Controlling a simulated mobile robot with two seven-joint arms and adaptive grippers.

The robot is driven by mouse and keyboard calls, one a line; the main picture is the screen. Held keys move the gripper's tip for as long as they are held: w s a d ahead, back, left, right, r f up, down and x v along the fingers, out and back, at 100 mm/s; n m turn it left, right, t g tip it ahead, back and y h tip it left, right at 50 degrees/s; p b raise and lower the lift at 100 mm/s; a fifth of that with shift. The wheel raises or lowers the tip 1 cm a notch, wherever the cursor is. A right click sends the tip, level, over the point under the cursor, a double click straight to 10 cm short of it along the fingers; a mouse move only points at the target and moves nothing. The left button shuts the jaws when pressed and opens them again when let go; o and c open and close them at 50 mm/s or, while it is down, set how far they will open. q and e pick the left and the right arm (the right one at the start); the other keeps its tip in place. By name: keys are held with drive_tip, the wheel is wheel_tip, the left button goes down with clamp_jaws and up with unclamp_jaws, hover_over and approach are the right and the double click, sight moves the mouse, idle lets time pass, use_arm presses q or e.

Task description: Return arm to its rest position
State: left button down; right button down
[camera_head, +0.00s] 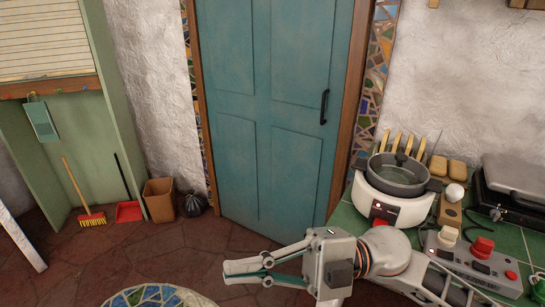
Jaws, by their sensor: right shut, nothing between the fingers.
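My right arm (430,277) reaches in from the lower right, in front of the counter. My right gripper (232,270) points left over the floor near the foot of the teal door. Its fingers are shut and empty, and it touches nothing that I can see. My left gripper is not in view.
The green-tiled counter (345,222) at right carries a white cooker with a grey pan (397,178), an egg on a wooden holder (453,196) and a grey box with red knobs (480,262). A round mosaic surface (150,296) is at the bottom. Red floor between is clear.

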drive_tip(key=w+d+f+m+t+y, duration=0.1)
drive_tip(key=w+d+f+m+t, duration=0.1)
drive_tip(key=w+m+t, duration=0.45)
drive_tip(key=w+d+f+m+t, duration=0.2)
drive_tip(key=w+d+m+t, duration=0.15)
drive_tip(key=m+t, duration=0.5)
drive_tip(key=w+d+f+m+t+h, duration=0.25)
drive_tip(key=d+f+m+h, duration=0.2)
drive_tip(key=f, duration=0.25)
drive_tip(key=w+d+f+m+t+h, duration=0.25)
drive_tip(key=f+m+t+h, duration=0.2)
drive_tip(key=f, duration=0.25)
drive_tip(key=s+d+f+m+g+h, duration=0.1)
drive_tip(key=s+d+f+g+h, duration=0.1)
drive_tip(key=f, duration=0.6)
drive_tip(key=s+d+f+m+g+h, duration=0.2)
drive_tip(key=s+d+f+h, duration=0.2)
drive_tip(key=s+d+f, duration=0.2)
drive_tip(key=s+d+f+m+g+h, duration=0.2)
drive_tip(key=s+d+f, duration=0.2)
drive_tip(key=s+f, duration=0.3)
wheel_tip(320, 180, down, 5)
drive_tip(key=shift+s+f+g+h, duration=0.1)
drive_tip(key=shift+s+g+h, duration=0.2)
drive_tip(key=shift+h, duration=0.1)
